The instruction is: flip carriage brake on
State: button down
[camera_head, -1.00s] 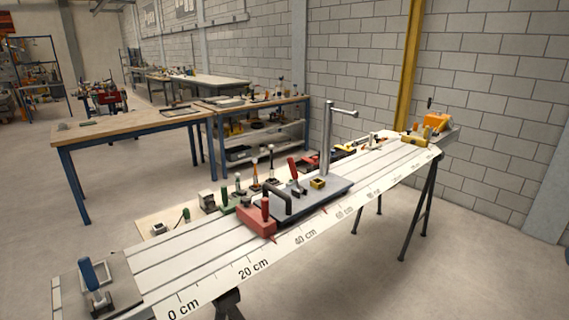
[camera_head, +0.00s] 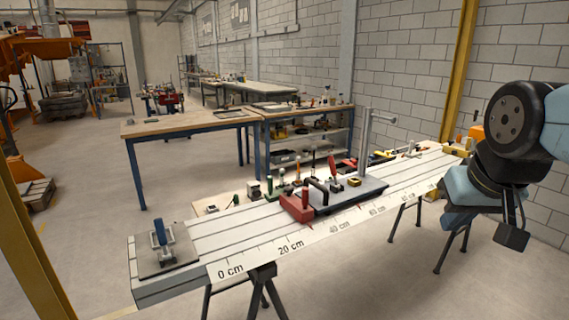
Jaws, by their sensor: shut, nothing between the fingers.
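A grey carriage plate (camera_head: 368,190) sits on the long pale slotted bed, past its middle. It bears a tall grey post (camera_head: 366,140), a black loop handle (camera_head: 318,188) and a small yellow block (camera_head: 354,181). A red-handled lever (camera_head: 331,163) stands raised and slightly tilted on the carriage; it looks like the brake, but its base is too small to read. A red block with an upright red grip (camera_head: 305,197) sits at the carriage's near left end. My arm shows at the right, well apart from the carriage; no gripper fingers can be made out.
A blue-handled toggle (camera_head: 160,232) stands on a dark plate at the bed's left end. A scale strip (camera_head: 260,258) runs along the front edge. Small knobbed tools stand behind the bed. A wooden bench (camera_head: 185,123) is farther back. A yellow post (camera_head: 28,235) stands near left.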

aim_at(331, 159)
jog(key=u, duration=1)
jog(key=i, duration=1.05)
jog(key=u, duration=0.05)
